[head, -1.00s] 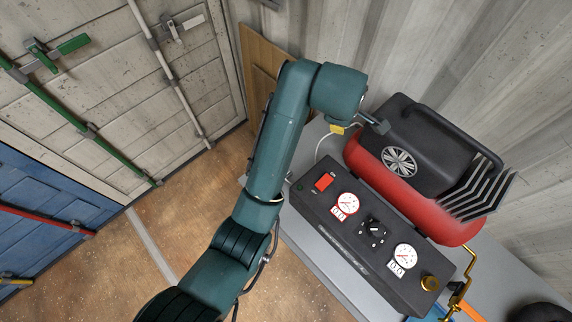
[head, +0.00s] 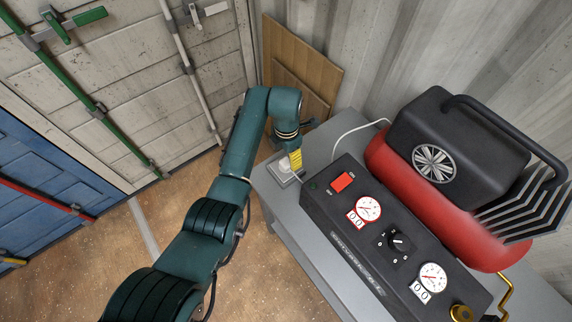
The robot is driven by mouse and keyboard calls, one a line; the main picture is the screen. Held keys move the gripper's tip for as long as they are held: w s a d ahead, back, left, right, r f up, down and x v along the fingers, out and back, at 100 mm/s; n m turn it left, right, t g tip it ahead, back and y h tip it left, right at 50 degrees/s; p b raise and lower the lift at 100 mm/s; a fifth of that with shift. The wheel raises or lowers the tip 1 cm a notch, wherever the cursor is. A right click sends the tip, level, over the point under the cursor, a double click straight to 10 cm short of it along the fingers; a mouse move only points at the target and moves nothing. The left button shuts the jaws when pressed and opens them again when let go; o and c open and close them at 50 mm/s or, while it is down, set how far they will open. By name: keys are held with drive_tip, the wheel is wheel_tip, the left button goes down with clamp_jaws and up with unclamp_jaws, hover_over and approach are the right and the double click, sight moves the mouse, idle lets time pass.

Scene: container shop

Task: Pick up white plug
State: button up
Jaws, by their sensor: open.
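A small white piece (head: 285,163), which looks like the white plug, is at the left end of the grey table, on or beside a pale grey box (head: 284,179). My arm partly hides it, and I cannot tell whether it is seated in the box. A white cable (head: 350,130) runs from behind the compressor toward the same end of the table. My gripper (head: 294,160) points down close over the white piece, with its yellow part showing. It is open; its fingertips are hard to make out, and no contact can be told.
On the grey table (head: 330,262) stands a red and black compressor (head: 425,180), with a black control panel (head: 385,240) with gauges in front. Wooden boards (head: 305,62) lean on the wall behind. Container doors (head: 110,90) stand at the left. The floor between is clear.

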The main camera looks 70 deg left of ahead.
sight(286, 162)
wheel_tip(286, 162, down, 5)
drive_tip(key=shift+a+r+b, duration=0.1)
drive_tip(key=shift+b, duration=0.5)
clamp_jaws()
